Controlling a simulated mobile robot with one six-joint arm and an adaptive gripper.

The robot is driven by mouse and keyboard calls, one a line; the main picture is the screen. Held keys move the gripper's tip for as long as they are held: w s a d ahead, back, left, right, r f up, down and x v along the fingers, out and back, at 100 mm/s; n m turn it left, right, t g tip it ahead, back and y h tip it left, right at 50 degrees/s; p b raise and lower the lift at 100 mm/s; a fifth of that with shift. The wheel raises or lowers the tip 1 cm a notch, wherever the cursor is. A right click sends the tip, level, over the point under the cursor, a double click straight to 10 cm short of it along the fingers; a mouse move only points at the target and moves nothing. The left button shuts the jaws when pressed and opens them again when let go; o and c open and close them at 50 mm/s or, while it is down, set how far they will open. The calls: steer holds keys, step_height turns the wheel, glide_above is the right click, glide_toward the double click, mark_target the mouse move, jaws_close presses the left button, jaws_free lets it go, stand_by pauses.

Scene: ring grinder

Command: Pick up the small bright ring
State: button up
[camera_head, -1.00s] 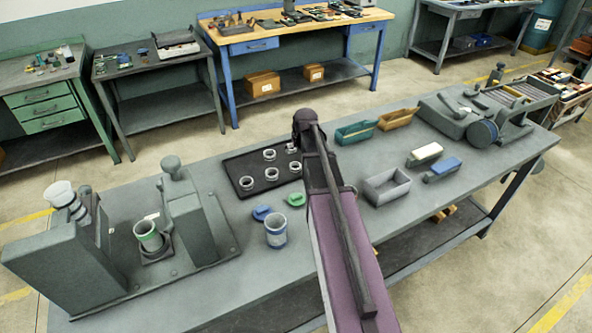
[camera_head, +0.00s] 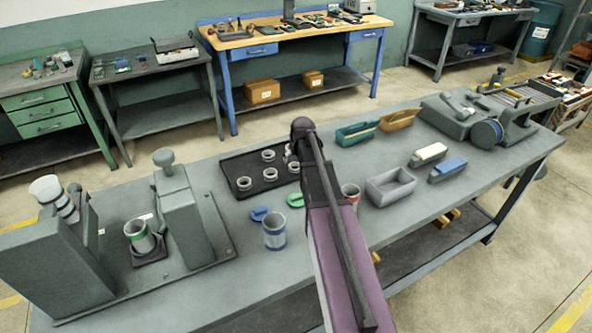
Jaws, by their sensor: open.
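Several light metallic rings stand on a dark tray (camera_head: 238,167) in the middle of the bench. Clear ones are the front-left ring (camera_head: 244,183), the front ring (camera_head: 270,174), and the ring behind it (camera_head: 268,156). I cannot tell by size or shine which is the small bright ring. Another pale shape shows at the tray's right, partly covered by my arm. My gripper (camera_head: 291,158) is at the far end of my arm, over the tray's right side. It is open, and its fingers are mostly hidden behind the arm.
A blue-banded cup (camera_head: 275,232), a red-banded cup (camera_head: 351,192) and a grey bin (camera_head: 391,186) stand near my arm. A grinder-like machine (camera_head: 178,215) holds a green-banded cup at left. Another machine (camera_head: 460,115) is at far right.

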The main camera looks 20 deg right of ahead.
mark_target(295, 164)
stand_by(0.3)
steer(key=shift+b+x, duration=2.4)
steer(key=shift+x, duration=0.2)
steer(key=c, duration=1.2)
